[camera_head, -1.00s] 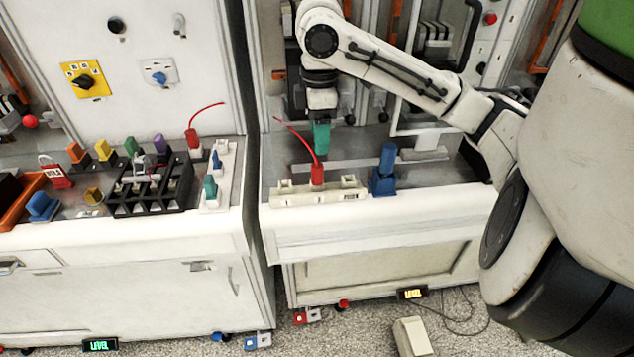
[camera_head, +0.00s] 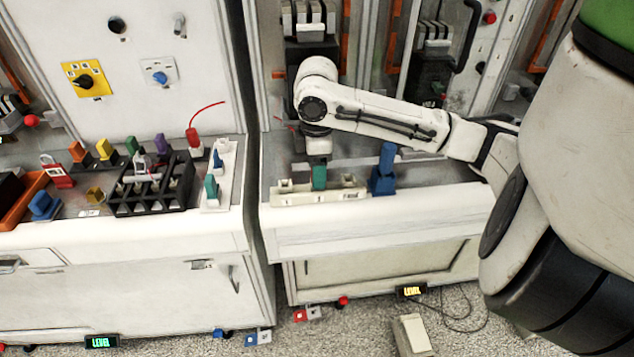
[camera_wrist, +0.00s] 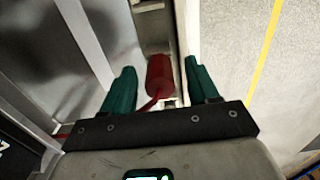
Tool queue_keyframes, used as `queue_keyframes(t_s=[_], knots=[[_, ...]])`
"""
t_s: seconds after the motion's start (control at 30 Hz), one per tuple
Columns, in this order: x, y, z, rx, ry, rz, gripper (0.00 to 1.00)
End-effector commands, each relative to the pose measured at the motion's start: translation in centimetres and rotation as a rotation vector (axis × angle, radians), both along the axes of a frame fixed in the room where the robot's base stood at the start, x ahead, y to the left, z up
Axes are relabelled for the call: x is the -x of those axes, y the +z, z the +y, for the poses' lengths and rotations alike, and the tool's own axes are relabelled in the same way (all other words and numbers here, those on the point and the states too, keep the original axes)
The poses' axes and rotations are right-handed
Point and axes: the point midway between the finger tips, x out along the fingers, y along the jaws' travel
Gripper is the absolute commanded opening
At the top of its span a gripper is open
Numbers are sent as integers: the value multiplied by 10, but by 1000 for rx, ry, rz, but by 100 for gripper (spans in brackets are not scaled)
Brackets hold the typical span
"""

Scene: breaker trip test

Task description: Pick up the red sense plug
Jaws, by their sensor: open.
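The red sense plug (camera_wrist: 160,75) shows in the wrist view, seated at the cream holder strip (camera_wrist: 186,20), with a red lead running from its lower end. My gripper (camera_wrist: 159,66) is open around it, one green finger on each side, with visible gaps to the plug. In the head view my gripper (camera_head: 319,178) points down at the cream holder strip (camera_head: 290,198) on the right bench. There the green finger hides the plug.
A blue upright part (camera_head: 384,172) stands just right of the holder strip. Another red plug (camera_head: 193,137) with a red lead stands on the left bench near a black rack (camera_head: 150,200). A gap (camera_head: 262,240) separates the two benches.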

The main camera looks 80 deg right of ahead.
Motion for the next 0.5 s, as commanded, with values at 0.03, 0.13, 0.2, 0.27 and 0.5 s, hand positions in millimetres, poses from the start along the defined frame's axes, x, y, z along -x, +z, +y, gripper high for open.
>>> queue_keyframes(t_s=[0.03,0.13,0.2,0.27,0.5], knots=[[0,0,0,0,0,0,60],[0,0,0,0,0,0,57],[0,0,0,0,0,0,50],[0,0,0,0,0,0,44],[0,0,0,1,0,0,21]])
